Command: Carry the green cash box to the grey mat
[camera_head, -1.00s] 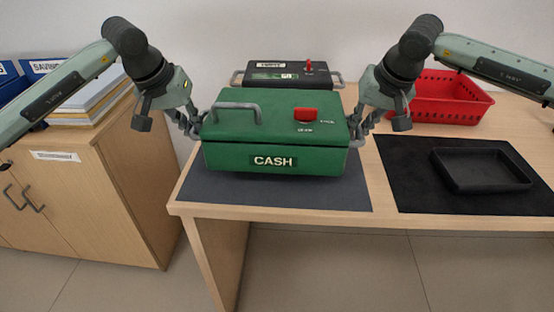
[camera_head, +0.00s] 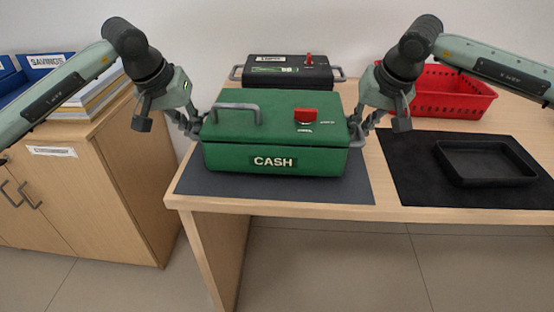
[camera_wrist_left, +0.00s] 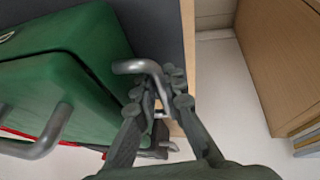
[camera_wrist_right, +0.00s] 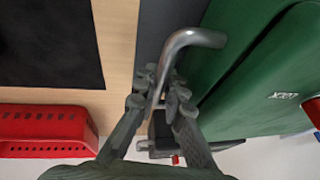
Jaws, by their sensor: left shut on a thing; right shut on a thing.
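The green cash box (camera_head: 280,133), with a "CASH" label, a red latch and a grey top handle, is level over the grey mat (camera_head: 335,190). I cannot tell whether its underside touches the mat. My left gripper (camera_head: 193,126) is shut on the grey handle at its left end; that handle (camera_wrist_left: 137,67) shows in the left wrist view. My right gripper (camera_head: 361,126) is shut on the handle at its right end; that handle (camera_wrist_right: 192,38) shows in the right wrist view. The box hides the mat's rear part.
A black box (camera_head: 287,72) with side handles stands behind the cash box. A red basket (camera_head: 445,103) is at the back right. A black tray (camera_head: 486,180) lies on a black mat (camera_head: 405,170) at right. A wooden cabinet (camera_head: 90,200) with binders stands left of the desk.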

